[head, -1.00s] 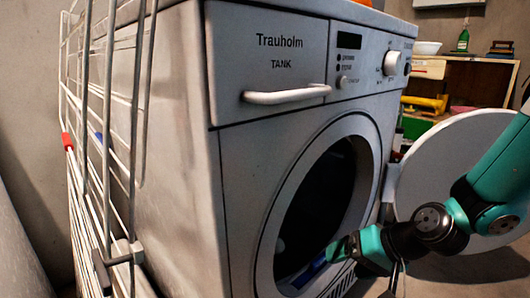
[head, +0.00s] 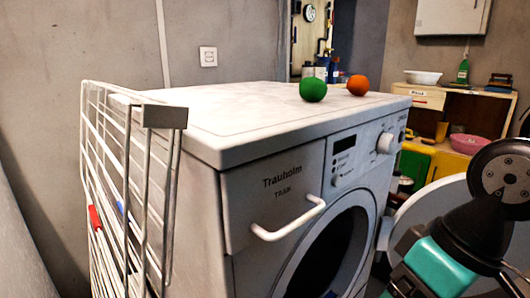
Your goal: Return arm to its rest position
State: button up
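My arm (head: 470,235) is at the lower right, in front of the washing machine's open round door (head: 425,205). Its black joints and a teal link show, with the link slanting down toward the bottom edge. My gripper's fingers do not show, so I cannot see whether they hold anything. The white washing machine (head: 270,190) stands in the middle, and its round opening (head: 330,255) is dark inside.
A green ball (head: 313,89) and an orange ball (head: 357,85) lie on the machine's top. A white wire drying rack (head: 128,190) stands close on the left. A wooden shelf (head: 465,102) with a white bowl (head: 422,77) is at the back right.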

notch_tip(320, 180, up, 42)
jog(key=s+a+n+p, duration=0.1)
jog(key=s+p, duration=0.1)
jog(key=p, duration=3.6)
jog(key=shift+s+a+r+g, duration=0.25)
jog(key=shift+a+g, duration=0.05)
jog(key=shift+a, duration=0.05)
